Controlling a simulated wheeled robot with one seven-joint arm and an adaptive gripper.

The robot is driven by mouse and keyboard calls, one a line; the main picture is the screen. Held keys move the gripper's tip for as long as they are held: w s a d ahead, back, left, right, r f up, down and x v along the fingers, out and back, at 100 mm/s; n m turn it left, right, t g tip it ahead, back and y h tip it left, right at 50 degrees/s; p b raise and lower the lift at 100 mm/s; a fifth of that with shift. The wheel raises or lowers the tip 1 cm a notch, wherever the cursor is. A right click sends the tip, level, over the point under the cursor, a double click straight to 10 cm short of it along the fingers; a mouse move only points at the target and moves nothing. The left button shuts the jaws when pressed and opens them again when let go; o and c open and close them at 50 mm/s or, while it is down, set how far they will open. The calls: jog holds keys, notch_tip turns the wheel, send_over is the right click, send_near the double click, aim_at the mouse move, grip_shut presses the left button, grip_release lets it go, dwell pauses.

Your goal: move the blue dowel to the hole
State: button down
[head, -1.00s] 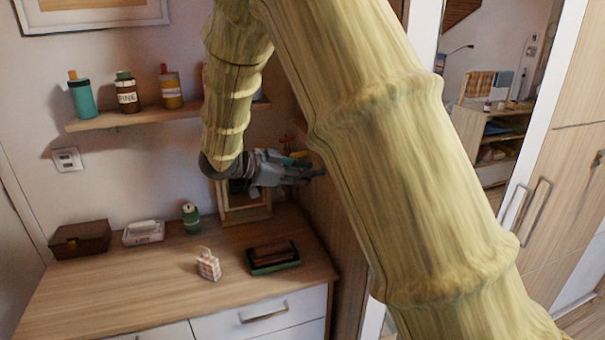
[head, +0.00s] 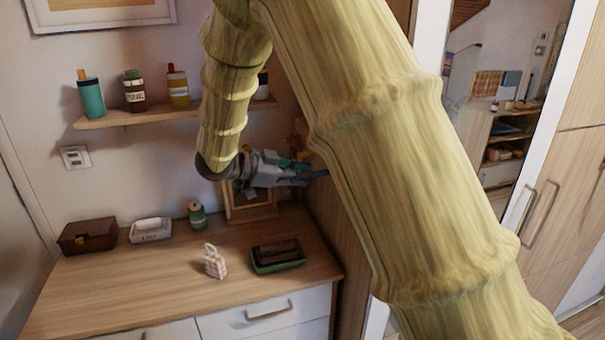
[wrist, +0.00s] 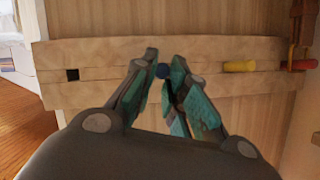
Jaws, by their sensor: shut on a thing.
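The blue dowel (wrist: 163,71) shows as a dark blue round end between my fingertips in the wrist view. My gripper (wrist: 161,78) is shut on it, in front of a wooden rail (wrist: 110,58). In the head view, my gripper (head: 300,174) is beside the wooden side panel, with a bit of blue at its tip.
A shelf (head: 130,118) with bottles is behind.

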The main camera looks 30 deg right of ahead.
jog(key=shift+w+a+p, duration=0.25)
jog(key=shift+a+p, duration=0.1)
jog(key=shift+a, duration=0.7)
jog(key=shift+w+a+p, duration=0.25)
jog(key=shift+a+p, duration=0.05)
jog(key=shift+a, duration=0.7)
jog(key=s+a+m+t+h, duration=0.1)
jog(key=s+a+m+t, duration=0.1)
jog(key=s+a+m, duration=0.2)
jog(key=s+a+m+t+h, duration=0.1)
jog(key=s+a+m+t, duration=0.1)
jog(key=s, duration=0.6)
jog(key=shift+s+a+f+m+t+h, duration=0.2)
jog(key=shift+a+f+m+t+h, duration=0.15)
jog(key=shift+a+m, duration=0.75)
jog(key=shift+d, duration=0.2)
jog(key=shift+d, duration=0.15)
jog(key=shift+s+d+b, duration=0.2)
jog(key=shift+d+b, duration=0.05)
jog(key=shift+d, duration=0.65)
jog(key=shift+s+d+b, duration=0.2)
jog(key=shift+s+d, duration=0.05)
jog(key=shift+d, duration=0.65)
jog(key=shift+s+d+b, duration=0.2)
jog(key=shift+d+b, duration=0.05)
jog(key=shift+d, duration=0.65)
jog(key=shift+b, duration=0.65)
